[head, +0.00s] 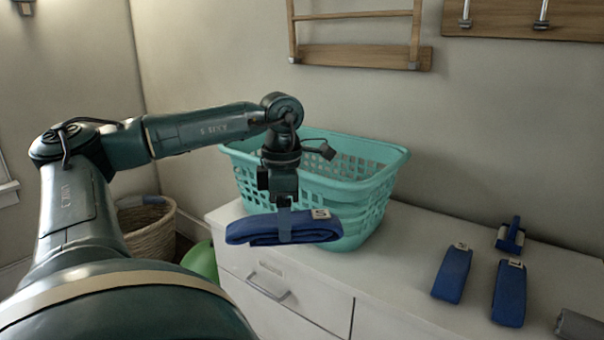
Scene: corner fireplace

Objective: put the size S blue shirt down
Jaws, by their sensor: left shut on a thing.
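A folded blue shirt (248,231) with a pale tag marked S hangs level in my left gripper (285,232). The left gripper is shut on the middle of the shirt, pointing down. The shirt is in front of the turquoise laundry basket (375,205) and overlaps its lower front in the picture. I cannot tell whether the shirt touches anything below it. My right gripper is not in the head view.
The basket stands on a white dresser (400,270). A wicker basket (147,230) and green object (201,262) stand left. Bare top separates basket and blue items.

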